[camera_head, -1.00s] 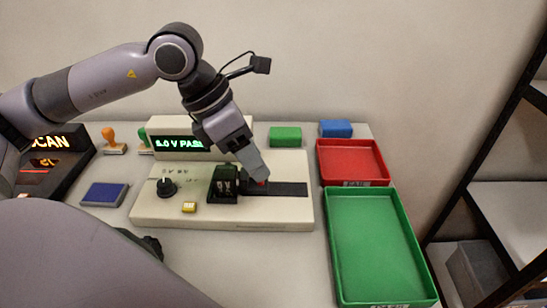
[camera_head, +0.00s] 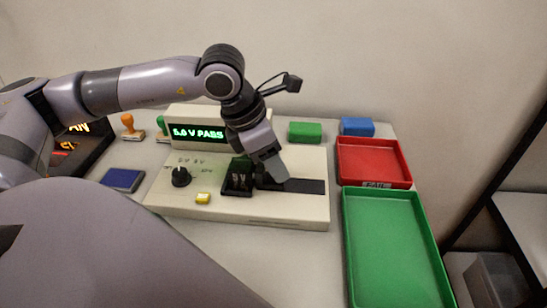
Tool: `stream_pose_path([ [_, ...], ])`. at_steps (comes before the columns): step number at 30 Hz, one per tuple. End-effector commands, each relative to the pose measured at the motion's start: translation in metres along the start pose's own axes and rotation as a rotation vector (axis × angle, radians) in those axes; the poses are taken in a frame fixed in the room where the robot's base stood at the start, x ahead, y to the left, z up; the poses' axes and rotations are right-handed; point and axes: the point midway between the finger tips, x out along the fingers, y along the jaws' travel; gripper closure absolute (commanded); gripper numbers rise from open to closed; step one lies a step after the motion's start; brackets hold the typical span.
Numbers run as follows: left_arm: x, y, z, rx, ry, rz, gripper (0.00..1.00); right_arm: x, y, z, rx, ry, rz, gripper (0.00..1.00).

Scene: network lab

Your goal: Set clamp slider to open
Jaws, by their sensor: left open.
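The test fixture is a cream box (camera_head: 290,209) on the table. Its dark slider track (camera_head: 312,187) runs along the right part of its top. My left gripper (camera_head: 274,182) points down over the left end of this track, just right of the black socket block (camera_head: 238,180). The gripper hides the clamp slider, so I cannot tell its position or whether the fingers touch it. The fingertips overlap in the view, and the jaws look empty. My right gripper is out of view.
The fixture carries a lit "5.0 V PASS" display (camera_head: 197,133), a black knob (camera_head: 180,177) and a yellow button (camera_head: 203,198). A red tray (camera_head: 374,181) and green tray (camera_head: 347,245) stand to the right. Green (camera_head: 305,132) and blue (camera_head: 357,127) blocks lie behind. My arm covers the lower left.

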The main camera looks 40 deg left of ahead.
Motion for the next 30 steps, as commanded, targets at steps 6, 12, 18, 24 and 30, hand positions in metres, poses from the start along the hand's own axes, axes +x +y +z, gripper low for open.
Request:
stream_pose_path([
  [6,0.000,0.000,0.000,0.000,0.000,-0.001,0.96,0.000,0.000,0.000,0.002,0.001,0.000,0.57],
  [12,0.001,-0.001,0.001,0.001,0.000,-0.001,1.00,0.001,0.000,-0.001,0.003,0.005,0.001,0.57],
  [18,0.008,-0.008,0.017,0.005,-0.002,-0.002,1.00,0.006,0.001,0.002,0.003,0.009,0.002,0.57],
  [24,0.011,-0.012,0.028,0.002,-0.002,-0.001,1.00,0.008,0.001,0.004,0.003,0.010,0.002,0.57],
  [30,0.011,-0.013,0.029,0.001,-0.005,-0.002,1.00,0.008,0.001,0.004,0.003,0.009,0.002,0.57],
])
